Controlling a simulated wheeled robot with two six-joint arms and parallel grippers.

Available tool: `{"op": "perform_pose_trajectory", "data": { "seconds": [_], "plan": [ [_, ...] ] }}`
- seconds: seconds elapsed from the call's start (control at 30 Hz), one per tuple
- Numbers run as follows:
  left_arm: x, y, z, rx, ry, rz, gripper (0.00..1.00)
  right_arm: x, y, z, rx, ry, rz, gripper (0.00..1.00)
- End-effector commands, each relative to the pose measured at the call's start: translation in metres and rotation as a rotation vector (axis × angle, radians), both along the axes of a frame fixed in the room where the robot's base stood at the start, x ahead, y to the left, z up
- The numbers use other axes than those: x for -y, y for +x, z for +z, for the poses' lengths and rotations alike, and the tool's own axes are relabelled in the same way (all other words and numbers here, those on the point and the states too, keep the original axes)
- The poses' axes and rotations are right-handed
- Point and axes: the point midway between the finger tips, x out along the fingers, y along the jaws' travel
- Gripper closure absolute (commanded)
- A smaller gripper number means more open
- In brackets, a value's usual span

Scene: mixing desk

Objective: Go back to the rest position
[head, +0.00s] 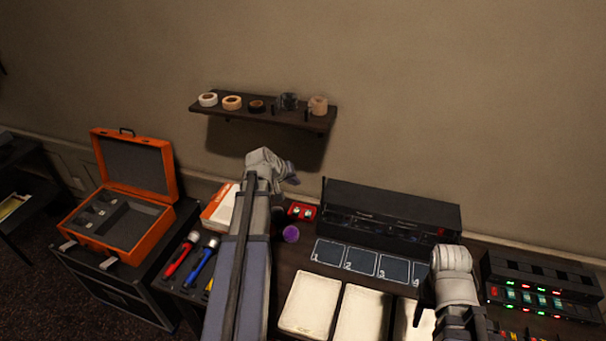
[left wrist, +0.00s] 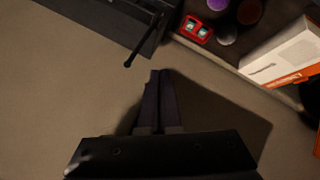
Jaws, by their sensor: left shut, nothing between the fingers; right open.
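My left arm reaches up through the middle of the head view, and my left gripper (head: 289,172) is high in front of the wall, below the shelf. In the left wrist view the left gripper (left wrist: 158,78) has its dark fingers together with nothing between them. My right gripper (head: 425,294) is low at the right, over the desk by the white pads; it is open, and its fingers are mostly hidden by its own wrist.
A wall shelf (head: 262,113) holds tape rolls. On the desk are a black rack unit (head: 390,212), numbered squares (head: 361,261), white pads (head: 311,303), a red box (head: 301,212), a purple ball (head: 291,234) and microphones (head: 181,254). An open orange case (head: 118,248) stands left; a lit mixer (head: 540,285) right.

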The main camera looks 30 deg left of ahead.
Motion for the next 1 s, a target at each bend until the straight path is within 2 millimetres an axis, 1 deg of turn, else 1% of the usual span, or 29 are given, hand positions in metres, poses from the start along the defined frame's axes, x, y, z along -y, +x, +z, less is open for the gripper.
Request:
{"op": "perform_pose_trajectory", "data": {
  "seconds": [0.17, 0.23, 0.27, 0.33, 0.37, 0.47, 0.5, 0.53, 0.57, 0.6, 0.67, 0.7, 0.77, 0.8, 0.87, 0.9, 1.0],
  "plan": [
    [0.0, 0.0, -0.001, 0.0, 0.0, 0.0, 1.0, 0.0, 0.0, -0.001, 0.0, 0.0, 0.0, 0.5],
    [0.003, 0.0, -0.003, -0.003, 0.001, -0.006, 1.0, 0.0, 0.0, -0.002, 0.0, 0.0, 0.0, 0.5],
    [0.007, 0.0, -0.005, -0.007, 0.002, -0.013, 1.0, 0.0, 0.0, -0.004, 0.0, 0.0, 0.0, 0.5],
    [0.025, 0.0, -0.015, -0.028, 0.009, -0.048, 1.0, 0.0, 0.0, -0.011, 0.0, 0.0, 0.0, 0.5],
    [0.038, -0.001, -0.021, -0.041, 0.012, -0.072, 1.0, 0.0, 0.0, -0.015, 0.0, 0.0, 0.001, 0.5],
    [0.094, -0.008, -0.049, -0.111, 0.037, -0.183, 1.0, 0.0, 0.0, -0.034, 0.0, 0.0, 0.002, 0.5],
    [0.121, -0.014, -0.061, -0.147, 0.052, -0.238, 1.0, 0.0, 0.0, -0.042, 0.001, -0.001, 0.002, 0.5],
    [0.141, -0.02, -0.071, -0.175, 0.063, -0.281, 1.0, 0.0, 0.0, -0.049, 0.001, -0.001, 0.002, 0.5],
    [0.161, -0.026, -0.081, -0.202, 0.078, -0.323, 1.0, 0.0, 0.0, -0.055, 0.001, -0.001, 0.003, 0.5],
    [0.186, -0.035, -0.093, -0.241, 0.099, -0.378, 1.0, 0.0, 0.0, -0.063, 0.001, -0.001, 0.003, 0.5],
    [0.221, -0.051, -0.11, -0.296, 0.13, -0.46, 1.0, 0.0, 0.0, -0.075, 0.001, -0.001, 0.004, 0.5],
    [0.241, -0.064, -0.121, -0.333, 0.154, -0.511, 1.0, 0.0, 0.0, -0.082, 0.001, 0.0, 0.005, 0.5],
    [0.271, -0.083, -0.137, -0.386, 0.192, -0.587, 1.0, 0.0, 0.0, -0.094, 0.001, -0.001, 0.006, 0.5],
    [0.289, -0.097, -0.146, -0.421, 0.22, -0.637, 1.0, 0.0, 0.0, -0.102, 0.001, -0.001, 0.006, 0.5],
    [0.311, -0.118, -0.16, -0.472, 0.264, -0.705, 1.0, 0.0, 0.0, -0.113, 0.002, -0.001, 0.007, 0.5],
    [0.325, -0.131, -0.168, -0.503, 0.293, -0.747, 1.0, 0.0, 0.0, -0.12, 0.002, -0.001, 0.008, 0.5],
    [0.35, -0.162, -0.184, -0.569, 0.362, -0.835, 1.0, 0.0, 0.001, -0.134, 0.002, -0.002, 0.009, 0.5]
  ]
}}
